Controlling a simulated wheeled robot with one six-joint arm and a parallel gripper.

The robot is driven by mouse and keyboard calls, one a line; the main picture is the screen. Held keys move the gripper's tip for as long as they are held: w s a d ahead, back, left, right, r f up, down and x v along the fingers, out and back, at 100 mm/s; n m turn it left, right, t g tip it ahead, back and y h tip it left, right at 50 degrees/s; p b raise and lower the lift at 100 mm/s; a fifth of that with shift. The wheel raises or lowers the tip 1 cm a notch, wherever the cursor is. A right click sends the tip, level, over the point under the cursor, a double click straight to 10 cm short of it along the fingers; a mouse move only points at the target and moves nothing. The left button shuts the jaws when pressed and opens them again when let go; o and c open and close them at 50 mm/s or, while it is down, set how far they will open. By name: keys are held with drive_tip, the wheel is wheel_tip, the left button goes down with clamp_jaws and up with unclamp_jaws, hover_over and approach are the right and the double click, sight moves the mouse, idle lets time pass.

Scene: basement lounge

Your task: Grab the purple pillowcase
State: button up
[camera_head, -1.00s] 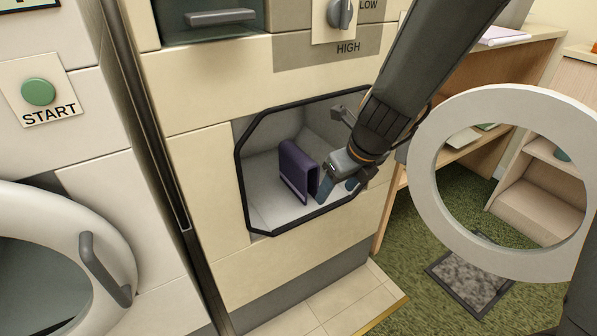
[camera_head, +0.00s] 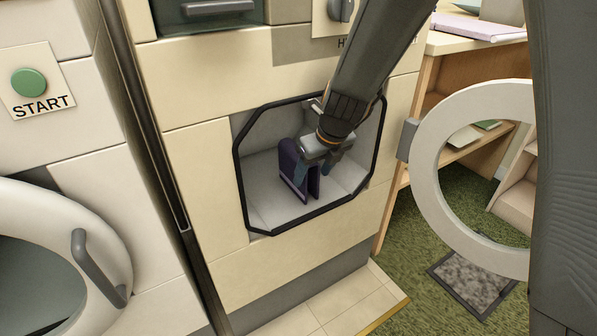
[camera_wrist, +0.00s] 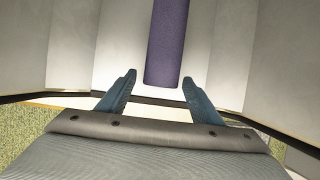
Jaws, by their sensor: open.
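The purple pillowcase (camera_head: 292,168) stands upright, folded, on the floor of the open dryer compartment (camera_head: 262,180) in the head view. In the wrist view the pillowcase (camera_wrist: 166,45) is a purple strip whose near end lies just beyond and between the two blue fingertips of my gripper (camera_wrist: 158,78). The fingers are spread, with a gap on each side of the strip. My gripper hides part of the pillowcase in the head view.
The dark octagonal rim (camera_head: 238,165) edges the opening. The round white door (camera_head: 425,190) hangs open at the right. A second machine with a handle (camera_head: 98,268) and a green START button (camera_head: 29,82) stands at the left. A wooden shelf (camera_head: 455,70) is behind the door.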

drive_tip(key=c, duration=1.2)
drive_tip(key=shift+r+p, duration=0.1)
drive_tip(key=shift+p, duration=0.2)
